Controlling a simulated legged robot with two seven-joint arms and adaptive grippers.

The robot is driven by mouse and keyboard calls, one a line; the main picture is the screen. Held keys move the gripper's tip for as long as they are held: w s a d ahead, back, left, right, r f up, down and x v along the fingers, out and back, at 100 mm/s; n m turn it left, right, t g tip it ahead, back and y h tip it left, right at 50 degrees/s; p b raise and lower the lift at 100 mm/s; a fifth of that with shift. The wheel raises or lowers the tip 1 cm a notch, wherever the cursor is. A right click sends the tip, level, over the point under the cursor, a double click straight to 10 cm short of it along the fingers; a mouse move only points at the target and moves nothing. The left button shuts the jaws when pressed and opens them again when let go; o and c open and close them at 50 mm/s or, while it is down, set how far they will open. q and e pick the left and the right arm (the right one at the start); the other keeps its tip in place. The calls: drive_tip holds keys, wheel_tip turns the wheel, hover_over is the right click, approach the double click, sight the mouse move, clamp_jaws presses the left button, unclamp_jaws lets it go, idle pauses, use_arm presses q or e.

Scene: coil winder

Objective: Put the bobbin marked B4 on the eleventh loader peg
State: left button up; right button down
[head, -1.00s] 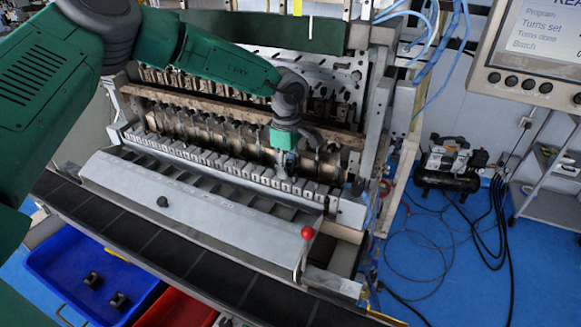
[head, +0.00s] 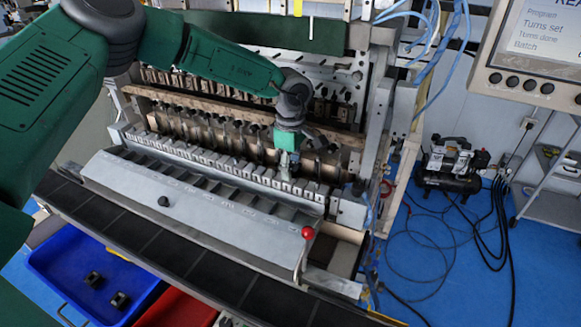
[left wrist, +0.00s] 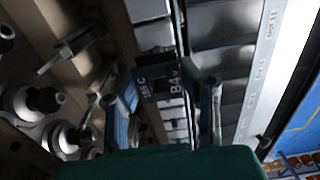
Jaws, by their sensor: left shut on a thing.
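In the head view that left gripper (head: 287,168) points down over the right part of the row of pale loader blocks (head: 225,165). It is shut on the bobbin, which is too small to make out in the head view. Pale blocks (left wrist: 155,35) lie beneath the bobbin in the left wrist view. I cannot tell whether the bobbin touches a peg. My right gripper is not in view.
A sloping grey cover (head: 190,200) with a black knob and a red ball lever (head: 307,232) lies in front of the row. The winder frame (head: 378,140) rises at the right. A blue bin (head: 75,262) with small dark blocks stands below left.

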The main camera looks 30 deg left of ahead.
use_arm(q)
drive_tip(key=shift+d, duration=0.4)
drive_tip(key=shift+f, duration=0.15)
drive_tip(key=shift+a+f, duration=0.2)
drive_tip(key=shift+f, duration=0.25)
drive_tip(key=shift+r, duration=0.1)
drive_tip(key=shift+r, duration=0.65)
drive_tip(key=shift+d, duration=0.3)
drive_tip(key=shift+f, duration=0.25)
idle(0.5)
